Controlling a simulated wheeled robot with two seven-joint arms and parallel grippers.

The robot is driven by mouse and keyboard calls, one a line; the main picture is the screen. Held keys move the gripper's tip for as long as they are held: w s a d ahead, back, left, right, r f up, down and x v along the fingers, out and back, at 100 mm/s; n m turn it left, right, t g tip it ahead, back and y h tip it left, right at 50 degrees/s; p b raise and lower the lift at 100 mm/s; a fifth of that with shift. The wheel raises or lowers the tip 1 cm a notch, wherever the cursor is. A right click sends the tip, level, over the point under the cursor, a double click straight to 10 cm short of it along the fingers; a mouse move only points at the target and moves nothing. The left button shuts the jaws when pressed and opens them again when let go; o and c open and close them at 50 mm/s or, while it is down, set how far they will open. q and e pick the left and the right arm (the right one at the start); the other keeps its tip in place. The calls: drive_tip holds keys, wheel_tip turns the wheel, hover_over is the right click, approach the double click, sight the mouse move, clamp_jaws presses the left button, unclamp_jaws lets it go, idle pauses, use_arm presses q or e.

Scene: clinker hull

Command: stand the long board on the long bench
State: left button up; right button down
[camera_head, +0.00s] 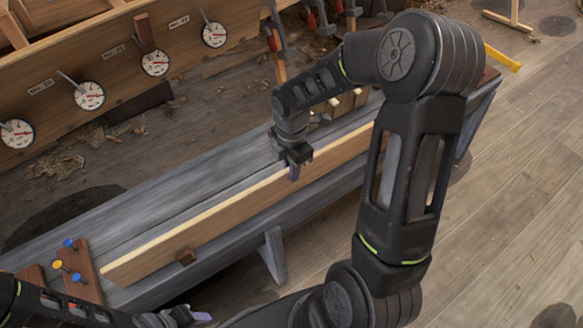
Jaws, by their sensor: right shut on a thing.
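The long board (225,211) runs lengthwise along the grey long bench (130,227). It is on its long edge, with its pale top edge up and its brown face toward me. It looks to be on or just above the bench top; I cannot tell if its lower edge touches. My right gripper (293,171) is shut on the board, right of its middle. My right arm hides the board's far right end. My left gripper (203,317) is low at the bottom edge, in front of the bench and apart from the board. Its finger gap is not clear.
A brown peg board (80,272) with blue and yellow pegs lies at the bench's left end. Behind stands a planked wooden hull (110,62) with several dials. Clamps (276,40) stand at the back.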

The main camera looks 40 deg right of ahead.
drive_tip(key=shift+f, duration=0.2)
idle(0.6)
drive_tip(key=c, duration=1.3)
unclamp_jaws()
drive_tip(key=shift+f, duration=0.1)
wheel_tip(320, 180, up, 8)
drive_tip(key=shift+p, duration=0.8)
